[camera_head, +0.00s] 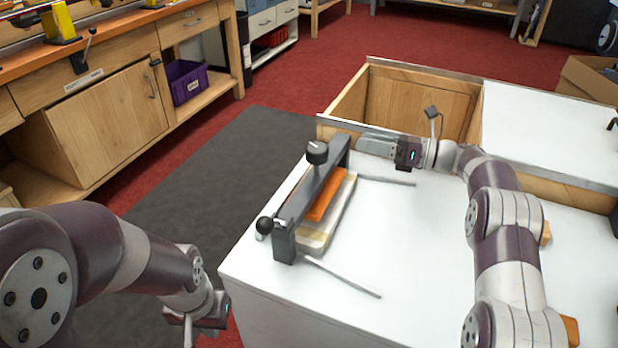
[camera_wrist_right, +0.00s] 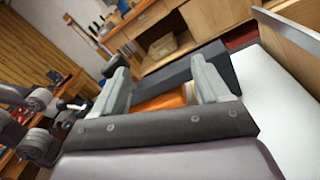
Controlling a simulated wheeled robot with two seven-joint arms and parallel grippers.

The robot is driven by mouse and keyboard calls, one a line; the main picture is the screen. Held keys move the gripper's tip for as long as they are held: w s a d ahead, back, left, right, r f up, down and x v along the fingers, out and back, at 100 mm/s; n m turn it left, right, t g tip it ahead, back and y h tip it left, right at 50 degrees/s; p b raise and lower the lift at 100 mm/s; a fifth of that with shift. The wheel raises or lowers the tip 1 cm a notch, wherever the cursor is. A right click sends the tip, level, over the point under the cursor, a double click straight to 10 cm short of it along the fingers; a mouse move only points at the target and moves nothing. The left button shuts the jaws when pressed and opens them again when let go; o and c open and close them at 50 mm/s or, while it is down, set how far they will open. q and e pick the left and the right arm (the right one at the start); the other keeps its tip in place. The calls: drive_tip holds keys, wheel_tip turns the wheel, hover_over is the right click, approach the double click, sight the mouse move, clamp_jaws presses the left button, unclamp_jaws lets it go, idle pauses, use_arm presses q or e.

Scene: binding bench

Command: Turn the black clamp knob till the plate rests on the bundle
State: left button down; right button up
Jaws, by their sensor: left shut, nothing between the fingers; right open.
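The press, a dark grey beam frame (camera_head: 303,200), stands on the white bench top. A black knob (camera_head: 317,152) sits on top of its beam toward the far end; a black ball (camera_head: 264,225) is at its near left end. An orange slab (camera_head: 326,196) lies beneath the beam on a pale bundle (camera_head: 318,235); whether they touch is unclear. My right gripper (camera_head: 362,146) is at the far end of the press, right of the knob, open and empty. Its fingers (camera_wrist_right: 165,88) show in the wrist view with orange beyond. My left gripper (camera_head: 188,335) is low left, off the bench, shut and empty.
Two thin grey rods (camera_head: 342,277) (camera_head: 387,180) lie on the bench right of the press. An open wooden compartment (camera_head: 415,98) lies behind the right gripper. A dark mat (camera_head: 215,170) covers the floor at left.

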sight(308, 147)
drive_tip(key=s+r+n+g, duration=0.2)
drive_tip(key=s+n+g, duration=0.3)
drive_tip(key=s+n, duration=0.15)
drive_tip(key=shift+n+y, duration=0.4)
drive_tip(key=shift+n, duration=0.35)
drive_tip(key=a+b, duration=0.1)
drive_tip(key=a, duration=0.7)
drive_tip(key=w+a+b, duration=0.1)
drive_tip(key=a, duration=0.3)
drive_tip(key=shift+a+b, duration=0.2)
drive_tip(key=shift+b, duration=0.15)
drive_tip(key=shift+a, duration=0.6)
drive_tip(key=shift+r, duration=0.1)
drive_tip(key=shift+c, duration=0.2)
drive_tip(key=c, duration=0.9)
